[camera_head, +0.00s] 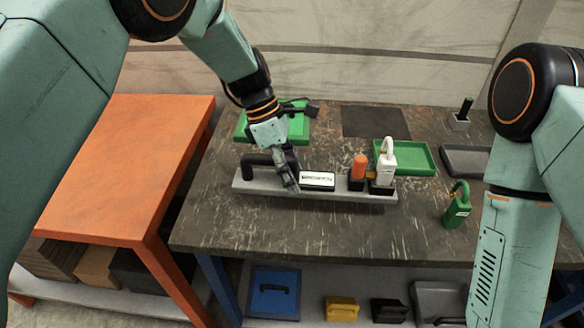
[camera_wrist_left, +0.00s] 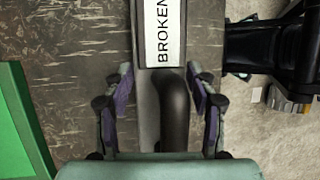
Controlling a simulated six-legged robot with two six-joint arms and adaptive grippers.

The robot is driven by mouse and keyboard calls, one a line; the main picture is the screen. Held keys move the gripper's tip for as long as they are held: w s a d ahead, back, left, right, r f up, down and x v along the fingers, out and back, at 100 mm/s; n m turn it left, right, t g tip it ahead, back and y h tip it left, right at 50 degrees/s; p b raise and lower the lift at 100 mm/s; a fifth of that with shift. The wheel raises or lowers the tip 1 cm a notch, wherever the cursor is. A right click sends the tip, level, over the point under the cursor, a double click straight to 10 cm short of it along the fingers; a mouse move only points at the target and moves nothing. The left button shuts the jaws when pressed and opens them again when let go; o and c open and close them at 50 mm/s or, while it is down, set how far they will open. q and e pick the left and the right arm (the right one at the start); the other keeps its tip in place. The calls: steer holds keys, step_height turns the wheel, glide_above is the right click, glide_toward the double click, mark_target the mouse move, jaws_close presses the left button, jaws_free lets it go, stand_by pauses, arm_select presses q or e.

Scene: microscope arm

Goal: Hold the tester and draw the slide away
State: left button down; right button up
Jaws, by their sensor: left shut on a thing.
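The tester is a long grey bar (camera_head: 330,191) lying on the dark table. My left gripper (camera_head: 286,172) is shut on the black handle. In the left wrist view its fingers stand on both sides of the handle (camera_wrist_left: 175,112), and the label plate (camera_wrist_left: 163,35) reads BROKEN. The contact itself is partly hidden. My right gripper is out of view.
A green tray (camera_head: 298,128) lies behind the tester, another green tray (camera_head: 418,160) at its back right. A green padlock (camera_head: 457,207) stands on the right. An orange table (camera_head: 130,165) adjoins on the left. The table front is clear.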

arm_select(q)
steer(key=shift+f+b, duration=0.6)
steer(key=shift+f, duration=1.75)
stand_by(1.0)
